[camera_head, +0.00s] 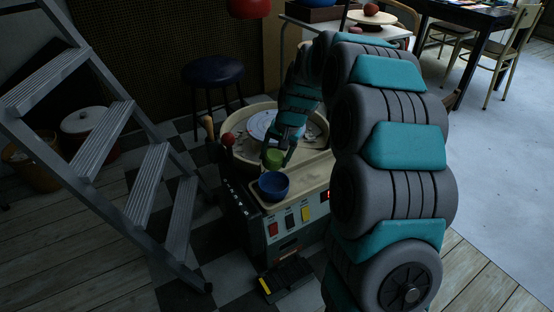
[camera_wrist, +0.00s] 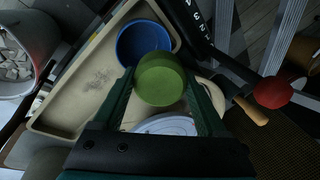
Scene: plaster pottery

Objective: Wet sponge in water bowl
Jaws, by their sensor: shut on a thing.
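My gripper (camera_head: 278,155) is shut on a round green sponge (camera_head: 274,156). In the wrist view the sponge (camera_wrist: 160,80) sits between the two fingers of my gripper (camera_wrist: 160,88). The blue water bowl (camera_head: 273,185) stands on the front ledge of the pottery wheel machine, just in front of and below the sponge. In the wrist view the bowl (camera_wrist: 142,42) lies just beyond the sponge, which overlaps its near rim. I cannot make out water in the bowl.
The pottery wheel's cream splash pan (camera_head: 312,128) holds a pale wheel head (camera_head: 262,122) behind my gripper. A metal stepladder (camera_head: 150,185) stands close on the left. A dark stool (camera_head: 214,70) is behind. A grey bucket (camera_wrist: 22,50) with pale pieces shows in the wrist view.

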